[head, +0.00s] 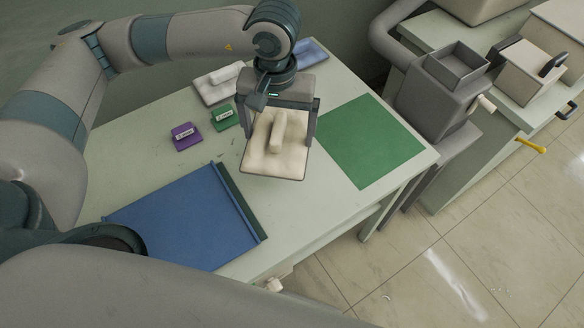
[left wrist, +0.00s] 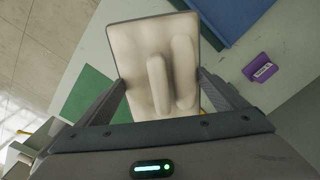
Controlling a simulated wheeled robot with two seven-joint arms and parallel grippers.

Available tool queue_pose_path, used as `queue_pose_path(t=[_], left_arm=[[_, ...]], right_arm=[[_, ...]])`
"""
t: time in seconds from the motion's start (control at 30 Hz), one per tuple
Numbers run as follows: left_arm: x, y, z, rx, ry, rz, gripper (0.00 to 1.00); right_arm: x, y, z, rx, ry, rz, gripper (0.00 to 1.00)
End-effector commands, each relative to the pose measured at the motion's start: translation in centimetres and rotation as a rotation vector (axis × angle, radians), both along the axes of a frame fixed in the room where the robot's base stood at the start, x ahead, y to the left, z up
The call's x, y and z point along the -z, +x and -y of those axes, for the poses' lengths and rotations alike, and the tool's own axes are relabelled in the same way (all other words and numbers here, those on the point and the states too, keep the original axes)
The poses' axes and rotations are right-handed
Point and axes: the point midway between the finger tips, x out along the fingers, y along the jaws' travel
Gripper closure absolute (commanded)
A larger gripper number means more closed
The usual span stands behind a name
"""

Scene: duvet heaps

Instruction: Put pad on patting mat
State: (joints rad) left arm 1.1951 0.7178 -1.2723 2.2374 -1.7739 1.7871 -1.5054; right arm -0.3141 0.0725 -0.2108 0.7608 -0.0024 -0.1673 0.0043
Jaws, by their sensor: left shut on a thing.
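A cream pad (head: 258,160) with a raised ridge on top is between the fingers of my left gripper (head: 279,118), which is shut on it. The pad appears held above the table, left of the flat green mat (head: 372,142). In the left wrist view the pad (left wrist: 133,48) shows two raised lumps between the fingers of my left gripper (left wrist: 163,97). Part of the green mat (left wrist: 90,94) shows there beyond a finger. My right gripper is not in view.
On the pale table (head: 318,215) lie a blue folded sheet (head: 185,220), a purple block (head: 186,137), a green block (head: 223,119) and another pale pad (head: 214,92). A blue item (head: 310,53) lies at the back. A grey machine (head: 435,95) stands right of the table.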

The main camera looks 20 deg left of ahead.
Motion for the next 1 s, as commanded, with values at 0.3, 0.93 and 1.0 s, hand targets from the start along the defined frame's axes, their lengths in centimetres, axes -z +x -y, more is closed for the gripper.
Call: queue_pose_path(t=[0.3,0.93,1.0], left_arm=[[1.0,0.2,6.5,-0.378,-0.004,0.004,0.32],[1.5,-0.3,11.6,-0.731,-0.012,-0.002,0.32],[1.5,-0.3,11.6,-0.73,-0.012,-0.001,0.32]], right_arm=[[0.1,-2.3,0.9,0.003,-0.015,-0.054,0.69],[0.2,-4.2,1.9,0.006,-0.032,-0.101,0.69],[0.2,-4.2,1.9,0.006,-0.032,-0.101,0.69]])
